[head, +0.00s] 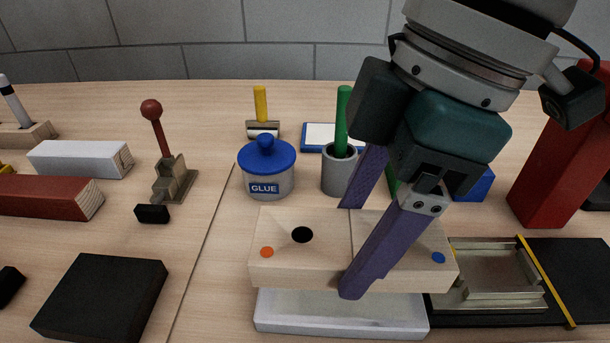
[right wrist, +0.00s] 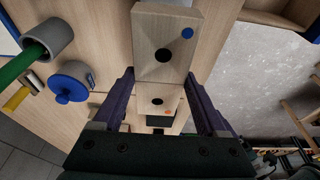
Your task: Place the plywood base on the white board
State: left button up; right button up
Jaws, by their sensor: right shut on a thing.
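The plywood base (head: 320,266) is a pale wooden block with a dark round hole, an orange dot at its left and a blue dot at its right. My right gripper (head: 350,244) is shut across it, with a purple finger at the front and one behind. In the right wrist view the base (right wrist: 165,62) lies between the two fingers. The white board (head: 340,322) is under the base; its front part shows, its back is hidden. I cannot tell whether the base touches it. My left gripper is not in view.
A glue jar (head: 266,172) and a grey cup (head: 338,173) with a green stick stand behind the base. A metal tray (head: 495,275) lies close on the right. A dark block (head: 102,297), red batten (head: 50,196) and white batten (head: 80,159) lie left.

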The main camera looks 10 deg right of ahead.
notch_tip(320, 180, down, 6)
jog(key=shift+r+b, duration=0.2)
jog(key=shift+b, duration=0.35)
jog(key=o, duration=1.3)
jog(key=p+v, duration=0.2)
jog(key=v, duration=0.9)
jog(key=shift+w+p, duration=0.1)
jog(key=shift+p, duration=0.25)
jog(key=shift+d+r, duration=0.15)
jog(key=shift+r, duration=0.4)
